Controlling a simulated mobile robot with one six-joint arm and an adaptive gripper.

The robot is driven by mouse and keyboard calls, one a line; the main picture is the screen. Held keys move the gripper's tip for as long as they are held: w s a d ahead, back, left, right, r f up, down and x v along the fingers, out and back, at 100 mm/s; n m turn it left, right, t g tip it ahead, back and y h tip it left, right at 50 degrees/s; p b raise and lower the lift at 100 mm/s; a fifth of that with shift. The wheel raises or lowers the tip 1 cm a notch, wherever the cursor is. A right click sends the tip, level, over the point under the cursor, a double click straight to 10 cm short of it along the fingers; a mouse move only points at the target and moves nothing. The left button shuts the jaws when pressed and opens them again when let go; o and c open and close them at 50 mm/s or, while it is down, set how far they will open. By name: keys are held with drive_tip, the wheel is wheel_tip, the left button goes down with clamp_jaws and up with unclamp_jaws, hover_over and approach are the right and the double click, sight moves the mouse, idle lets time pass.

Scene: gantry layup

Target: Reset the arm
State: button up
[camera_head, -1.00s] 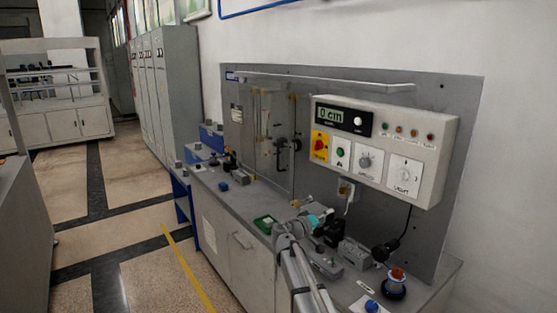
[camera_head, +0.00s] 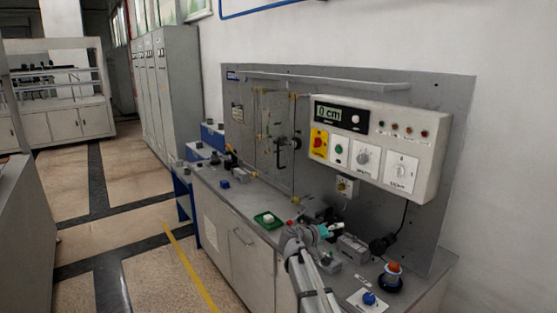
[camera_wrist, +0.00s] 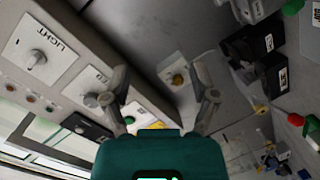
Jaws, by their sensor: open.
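My gripper (camera_wrist: 160,78) is open in the wrist view, with its two grey fingers spread and nothing between them. In the head view my grey arm reaches up from the bottom middle, over the bench (camera_head: 235,208). Its teal wrist part (camera_head: 328,231) is above the bench, in front of the back panel. The fingers are too small to make out clearly there.
The control box (camera_head: 428,150), with a display reading 0 cm, juts from the back panel (camera_head: 448,110). A small box with a yellow knob (camera_head: 347,187) sits below it. Floor at left is free.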

drive_tip(key=s+d+f+g+y, duration=0.2)
drive_tip(key=s+f+g+y, duration=0.1)
drive_tip(key=s+f, duration=0.4)
drive_tip(key=s+d+f+g+y, duration=0.2)
drive_tip(key=s+f+g+y, duration=0.15)
drive_tip(key=s, duration=0.55)
drive_tip(key=s+a+f+g+y, duration=0.1)
drive_tip(key=s+a+f+y, duration=0.1)
drive_tip(key=s, duration=0.4)
drive_tip(key=s+a+f+g+y, duration=0.1)
drive_tip(key=s+a+f+y, duration=0.2)
drive_tip(key=s, duration=0.4)
drive_tip(key=shift+s+a+y, duration=0.15)
drive_tip(key=shift+a+y, duration=0.4)
drive_tip(key=shift+y, duration=0.5)
